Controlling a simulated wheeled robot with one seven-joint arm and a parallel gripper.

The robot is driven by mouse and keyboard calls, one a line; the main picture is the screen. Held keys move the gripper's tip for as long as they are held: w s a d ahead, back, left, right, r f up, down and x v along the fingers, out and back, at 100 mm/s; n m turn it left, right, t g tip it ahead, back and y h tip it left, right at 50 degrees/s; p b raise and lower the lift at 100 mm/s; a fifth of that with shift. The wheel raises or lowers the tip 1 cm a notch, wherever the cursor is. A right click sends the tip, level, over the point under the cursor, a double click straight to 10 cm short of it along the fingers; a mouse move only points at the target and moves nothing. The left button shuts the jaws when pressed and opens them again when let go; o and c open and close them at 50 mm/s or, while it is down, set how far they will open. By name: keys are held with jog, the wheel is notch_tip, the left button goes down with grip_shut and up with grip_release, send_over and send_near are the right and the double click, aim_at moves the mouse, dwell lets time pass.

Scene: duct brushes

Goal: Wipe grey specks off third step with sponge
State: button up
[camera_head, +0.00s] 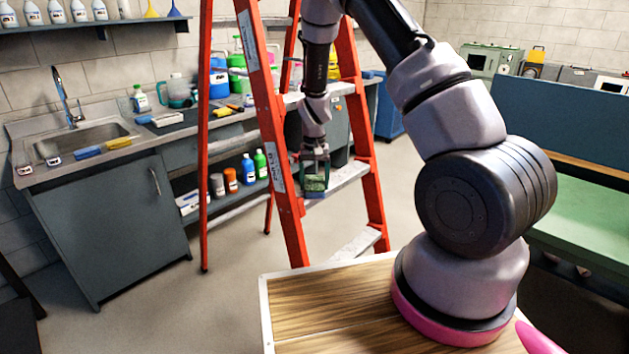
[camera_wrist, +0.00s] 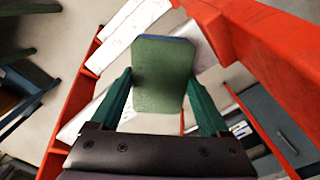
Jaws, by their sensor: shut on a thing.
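A red stepladder (camera_head: 268,115) with pale steps stands left of my arm. My gripper (camera_head: 314,172) is shut on a sponge (camera_head: 314,184), green with a blue layer, at a middle step (camera_head: 346,176) of the ladder. In the wrist view the sponge (camera_wrist: 163,82) sits between my two dark green fingers, with pale steps and red rails behind it. I cannot tell whether the sponge touches the step, or which step counts as the third. Grey marks show on the pale steps, but single specks are too small to make out.
The red side rails flank my gripper closely. A lower step (camera_head: 359,244) lies beneath it. Behind the ladder is a counter with a sink (camera_head: 85,140), yellow-and-blue sponges (camera_head: 103,147) and several bottles. Open floor (camera_head: 180,300) lies to the left.

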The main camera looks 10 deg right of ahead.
jog(key=shift+f, duration=0.3)
